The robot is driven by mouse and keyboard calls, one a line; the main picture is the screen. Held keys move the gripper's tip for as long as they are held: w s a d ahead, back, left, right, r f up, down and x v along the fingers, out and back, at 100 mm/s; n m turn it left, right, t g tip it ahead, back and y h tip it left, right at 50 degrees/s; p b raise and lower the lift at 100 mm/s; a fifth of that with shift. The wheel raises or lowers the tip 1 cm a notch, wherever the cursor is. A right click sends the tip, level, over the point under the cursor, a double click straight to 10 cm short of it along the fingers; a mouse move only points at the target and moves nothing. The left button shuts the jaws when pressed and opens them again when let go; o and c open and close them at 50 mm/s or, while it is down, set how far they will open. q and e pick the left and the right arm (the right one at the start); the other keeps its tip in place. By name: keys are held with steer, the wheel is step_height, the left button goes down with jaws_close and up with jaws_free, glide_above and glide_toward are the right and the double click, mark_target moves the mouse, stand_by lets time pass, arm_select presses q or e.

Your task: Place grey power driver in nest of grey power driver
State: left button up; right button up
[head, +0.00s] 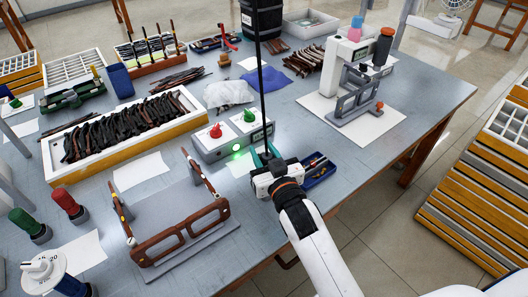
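My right gripper (265,158) is at the front of the table, beside a small grey control box (238,150) with a lit green button. Its teal fingers point away from me and are partly hidden by its white body, so I cannot tell their opening or whether they hold anything. A long thin black rod (261,75) rises from the fingers' area; I cannot tell whether it is held. A red-topped piece (216,130) and a green-topped piece (249,115) stand on the box. I cannot make out a grey power driver or its nest for certain. My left gripper is not in view.
A brown eyeglass frame (180,231) sits on a grey fixture to the left. A blue bin (318,171) lies close right of the gripper. A tray (178,131) of dark temples stands at left. A white press (345,62) stands at back right. The right front table is clear.

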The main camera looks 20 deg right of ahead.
steer(key=o, duration=0.5)
steer(key=shift+c, duration=0.2)
steer(key=s+d+b, duration=0.1)
steer(key=s, duration=1.1)
